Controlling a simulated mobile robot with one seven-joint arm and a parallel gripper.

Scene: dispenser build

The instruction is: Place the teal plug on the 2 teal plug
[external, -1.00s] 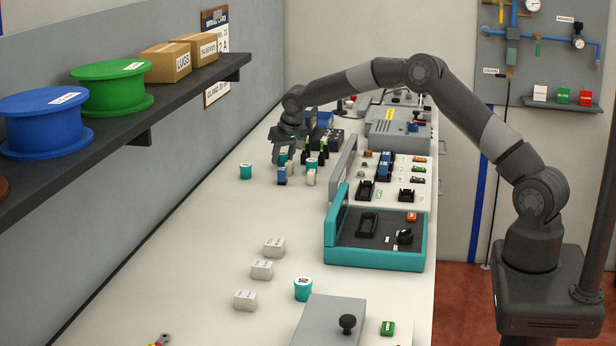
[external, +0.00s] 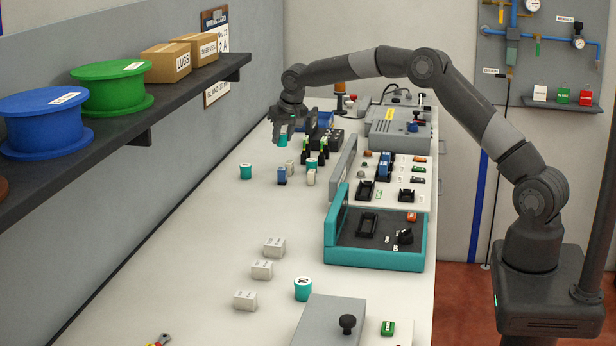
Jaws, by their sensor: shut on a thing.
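My gripper (external: 283,134) is shut on a teal plug (external: 283,141) and holds it above the far part of the bench. Below and to the left, another teal plug (external: 246,171) stands upright on the bench. The markings are too small to read, so I cannot tell which plug is numbered 2.
Small blue (external: 282,176) and white blocks and green-and-black parts stand just under my gripper. A teal-edged open case (external: 376,258) stands at right. White labelled blocks (external: 262,270) sit at centre-left. The bench between (external: 215,225) is clear.

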